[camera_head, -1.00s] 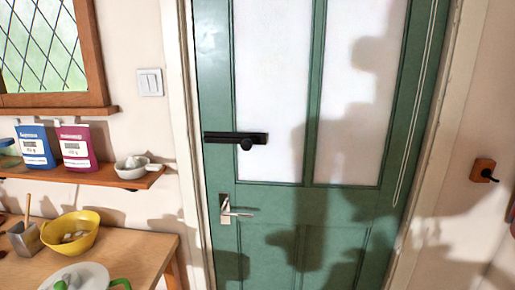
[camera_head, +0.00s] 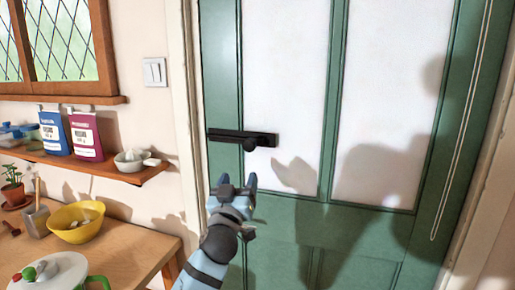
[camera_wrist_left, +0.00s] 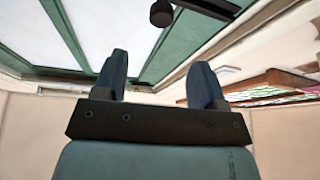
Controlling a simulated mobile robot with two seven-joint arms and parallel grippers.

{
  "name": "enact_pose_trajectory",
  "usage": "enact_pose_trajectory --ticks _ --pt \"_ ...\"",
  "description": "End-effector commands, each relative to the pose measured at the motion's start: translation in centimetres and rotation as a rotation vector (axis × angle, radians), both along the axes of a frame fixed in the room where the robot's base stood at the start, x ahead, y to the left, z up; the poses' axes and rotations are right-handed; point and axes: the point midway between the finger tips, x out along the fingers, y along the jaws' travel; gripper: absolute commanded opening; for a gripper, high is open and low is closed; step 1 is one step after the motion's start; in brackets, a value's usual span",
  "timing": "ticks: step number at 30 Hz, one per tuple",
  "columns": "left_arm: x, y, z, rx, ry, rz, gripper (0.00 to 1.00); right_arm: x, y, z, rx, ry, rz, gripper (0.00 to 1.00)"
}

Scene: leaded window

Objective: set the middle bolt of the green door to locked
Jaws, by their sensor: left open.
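The green door (camera_head: 312,225) has white panes and a black bolt (camera_head: 243,139) across its left stile, with a round dark knob near the bolt's right end. My left gripper (camera_head: 236,182) is open and empty, a little below the bolt and apart from it. In the left wrist view the two fingers (camera_wrist_left: 160,75) stand apart, and the bolt's round knob (camera_wrist_left: 161,13) shows beyond them at the top. The silver door handle seen earlier is hidden behind my left arm. My right gripper is not in view.
A wooden shelf (camera_head: 95,168) with blue and pink packets is on the wall left of the door. Below it a table (camera_head: 130,250) holds a yellow bowl (camera_head: 75,222) and a lidded pot. A cord hangs at the door's right side.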

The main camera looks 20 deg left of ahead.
Motion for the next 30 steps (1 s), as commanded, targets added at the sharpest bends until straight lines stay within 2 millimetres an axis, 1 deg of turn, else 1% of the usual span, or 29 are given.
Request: enact_pose_trajectory --ticks 5,12,18,21,24,30 --pt "2.3 0.2 1.3 0.003 -0.001 0.001 0.65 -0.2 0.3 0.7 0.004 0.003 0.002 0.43" --pt "7.1 0.5 3.2 0.003 0.001 0.001 0.65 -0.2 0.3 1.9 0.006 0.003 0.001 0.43" --pt "10.4 0.8 4.5 0.002 0.001 0.0 0.65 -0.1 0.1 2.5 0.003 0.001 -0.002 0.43" --pt "11.5 0.9 4.8 0.002 0.001 0.001 0.65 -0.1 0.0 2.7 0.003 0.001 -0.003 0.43" --pt "12.1 0.9 5.0 0.002 0.002 0.0 0.65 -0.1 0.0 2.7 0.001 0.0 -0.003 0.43" --pt "12.4 0.9 5.0 0.001 0.002 0.0 0.65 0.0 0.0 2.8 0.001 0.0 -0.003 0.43"
